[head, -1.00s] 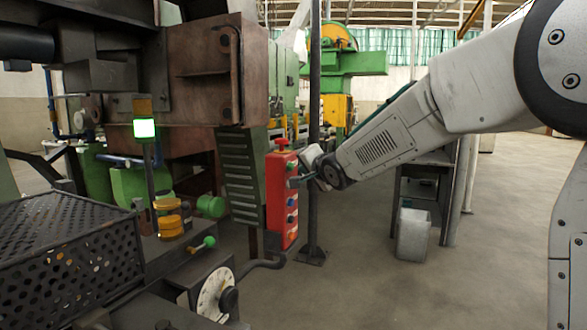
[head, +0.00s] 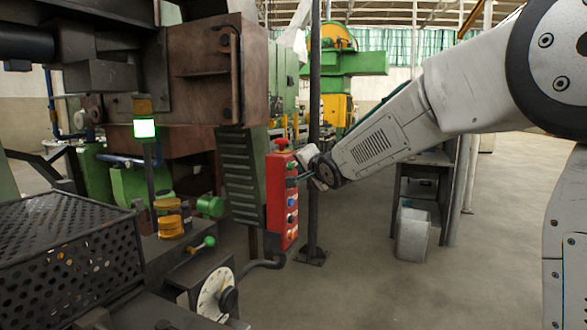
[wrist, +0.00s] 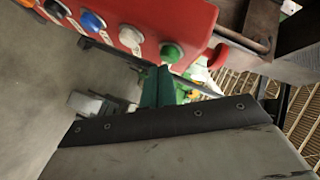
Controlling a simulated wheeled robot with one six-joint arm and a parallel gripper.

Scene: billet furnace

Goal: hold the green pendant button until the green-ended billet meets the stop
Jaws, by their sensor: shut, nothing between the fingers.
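The red pendant (head: 275,196) hangs upright left of my arm, with a column of coloured buttons. Its green button (wrist: 171,53) shows clearly in the wrist view, between a pale button and a red mushroom knob (wrist: 218,56). In the head view my gripper (head: 292,181) is at the pendant's upper half. I cannot make out the green-ended billet or the stop.
A lamp (head: 145,128) glows pale green on the machine at left. A perforated guard (head: 70,250), a green-knobbed lever (head: 205,243) and a dial (head: 215,293) stand in front. A dark post (head: 314,100) rises behind my gripper. The floor at right is mostly clear.

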